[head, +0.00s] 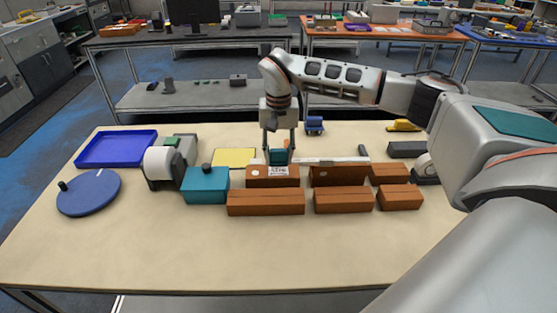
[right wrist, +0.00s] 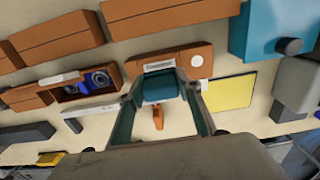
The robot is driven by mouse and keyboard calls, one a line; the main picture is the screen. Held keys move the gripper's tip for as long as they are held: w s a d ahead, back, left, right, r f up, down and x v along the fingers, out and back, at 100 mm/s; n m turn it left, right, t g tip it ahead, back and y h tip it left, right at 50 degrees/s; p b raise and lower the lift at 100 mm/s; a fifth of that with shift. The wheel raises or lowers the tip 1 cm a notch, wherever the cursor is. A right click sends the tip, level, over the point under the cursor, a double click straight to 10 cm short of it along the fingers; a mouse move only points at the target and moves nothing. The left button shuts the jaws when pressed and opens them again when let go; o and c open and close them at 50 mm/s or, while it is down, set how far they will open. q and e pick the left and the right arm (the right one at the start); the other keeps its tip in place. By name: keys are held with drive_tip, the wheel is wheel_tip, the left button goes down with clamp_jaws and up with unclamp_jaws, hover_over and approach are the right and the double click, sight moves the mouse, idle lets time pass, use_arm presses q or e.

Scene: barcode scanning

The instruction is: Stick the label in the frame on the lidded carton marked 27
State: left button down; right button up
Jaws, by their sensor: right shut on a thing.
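My right gripper (head: 278,158) is shut on a teal tool with an orange tab (right wrist: 158,88), just behind a brown carton (head: 265,183). In the right wrist view the tool sits between the two fingers, beside this carton (right wrist: 188,52). A white printed label (head: 279,171) shows at the carton's rear edge, close to the tool; I cannot tell whether they touch. The carton also bears a white round spot (right wrist: 197,60). Several other brown cartons stand nearby, including a long one (head: 265,203) in front. I cannot read a 27 on any carton. My left gripper is out of view.
A teal box with a dark knob (head: 205,187), a white roll (head: 158,163), a blue tray (head: 116,149) and a blue round plate (head: 90,193) stand left. A yellow sheet (head: 234,157) lies behind. A neighbouring carton (right wrist: 90,84) is open. The table's front is clear.

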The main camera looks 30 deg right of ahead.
sight(279, 152)
drive_tip(key=shift+r, duration=1.9)
